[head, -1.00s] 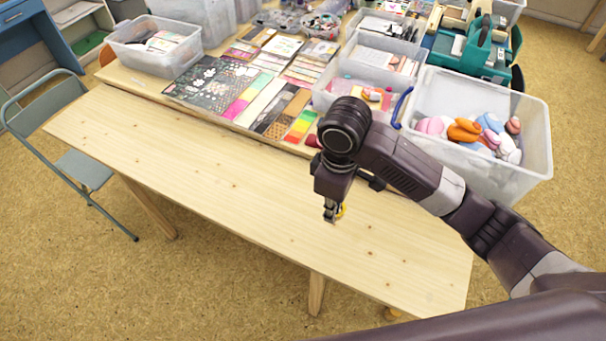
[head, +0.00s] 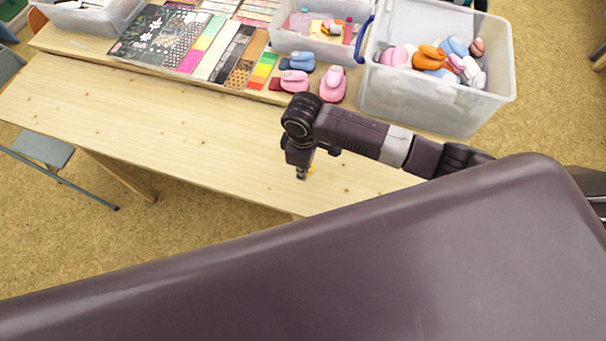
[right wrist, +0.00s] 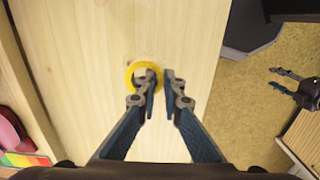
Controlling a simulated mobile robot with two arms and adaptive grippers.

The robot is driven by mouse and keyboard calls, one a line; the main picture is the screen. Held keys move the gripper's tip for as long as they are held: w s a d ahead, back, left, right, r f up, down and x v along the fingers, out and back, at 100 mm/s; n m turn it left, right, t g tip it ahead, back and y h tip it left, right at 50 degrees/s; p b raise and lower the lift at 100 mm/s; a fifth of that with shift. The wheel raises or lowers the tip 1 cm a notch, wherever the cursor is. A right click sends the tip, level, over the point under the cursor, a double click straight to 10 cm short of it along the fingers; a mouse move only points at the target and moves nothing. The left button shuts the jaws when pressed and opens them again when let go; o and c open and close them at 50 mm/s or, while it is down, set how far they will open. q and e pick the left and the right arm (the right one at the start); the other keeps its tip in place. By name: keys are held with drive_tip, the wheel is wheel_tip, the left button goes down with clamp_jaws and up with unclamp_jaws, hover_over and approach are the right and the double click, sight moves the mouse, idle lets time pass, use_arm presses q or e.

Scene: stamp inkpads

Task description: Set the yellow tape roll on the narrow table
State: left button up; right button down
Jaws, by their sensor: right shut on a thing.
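The yellow tape roll (right wrist: 130,77) is a small ring at the fingertips of my right gripper (right wrist: 161,76) in the right wrist view. The right gripper is shut on the ring's wall, with one finger inside the hole and one outside. In the head view the right gripper (head: 302,177) points down over the narrow table (head: 130,110), and only a sliver of the roll (head: 311,170) shows. I cannot tell whether the roll touches the wood. My left gripper (right wrist: 272,77) shows small at the right of the right wrist view, over the floor, its fingers apart and empty.
The narrow table's top is bare around the gripper. Behind it, a second table holds pink and blue punches (head: 333,85), patterned sheets (head: 170,38) and clear bins (head: 430,97). A grey folding chair (head: 45,150) stands at the left.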

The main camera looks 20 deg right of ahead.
sight(303, 182)
drive_tip(key=shift+f, duration=2.1)
drive_tip(key=c, duration=2.1)
unclamp_jaws()
drive_tip(key=shift+f, duration=0.15)
wheel_tip(303, 182, up, 12)
drive_tip(key=shift+r+b, duration=0.2)
drive_tip(key=shift+b, duration=0.1)
